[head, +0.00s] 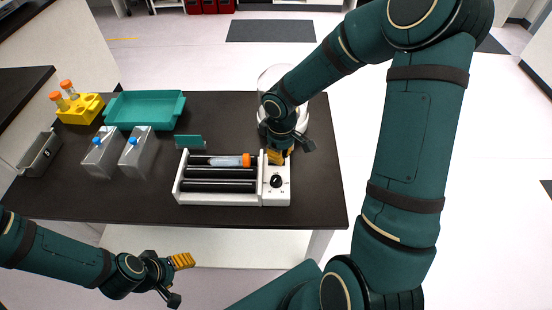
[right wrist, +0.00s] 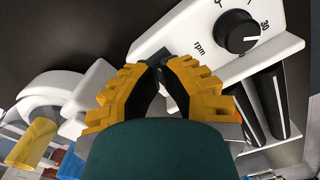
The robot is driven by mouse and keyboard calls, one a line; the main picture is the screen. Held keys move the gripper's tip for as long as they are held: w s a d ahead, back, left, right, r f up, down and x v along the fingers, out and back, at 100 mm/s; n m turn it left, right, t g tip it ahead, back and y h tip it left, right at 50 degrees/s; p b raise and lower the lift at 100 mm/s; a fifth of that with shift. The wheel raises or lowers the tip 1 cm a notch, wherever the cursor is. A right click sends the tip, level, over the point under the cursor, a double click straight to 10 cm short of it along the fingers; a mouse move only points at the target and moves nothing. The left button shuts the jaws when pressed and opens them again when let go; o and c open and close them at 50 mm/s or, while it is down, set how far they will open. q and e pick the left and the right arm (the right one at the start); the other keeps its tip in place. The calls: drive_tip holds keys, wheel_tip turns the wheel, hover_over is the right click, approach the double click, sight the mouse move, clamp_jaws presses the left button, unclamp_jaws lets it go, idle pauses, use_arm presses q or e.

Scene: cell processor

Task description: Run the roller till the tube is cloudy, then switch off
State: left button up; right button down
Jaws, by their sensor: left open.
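The roller (head: 222,199), a white machine with dark rollers, stands on the dark table. A tube (head: 225,161) with an orange cap lies along its rear rollers; its contents look pale, and I cannot tell how cloudy they are. The black knob (head: 276,181) sits on the roller's right-hand panel; in the right wrist view the knob (right wrist: 237,32) shows beside "rpm" and "30" marks. My right gripper (head: 279,157) is at the panel's rear edge, behind the knob; its fingertips (right wrist: 160,66) meet with nothing seen between them. My left gripper (head: 181,275) is open and empty in front of the table.
A teal tray (head: 145,108), a yellow rack (head: 80,110) with orange-capped tubes, two clear containers with blue caps (head: 138,152) and a grey bin (head: 40,154) stand at the left. A round white device (head: 301,119) is behind my right gripper. The table's front strip is clear.

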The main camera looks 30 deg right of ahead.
drive_tip(key=shift+f+b, duration=0.4)
drive_tip(key=shift+f, duration=0.1)
drive_tip(key=shift+r, duration=0.1)
drive_tip(key=shift+r+p, duration=2.85)
drive_tip(key=shift+r, duration=0.65)
drive_tip(key=shift+f, duration=0.1)
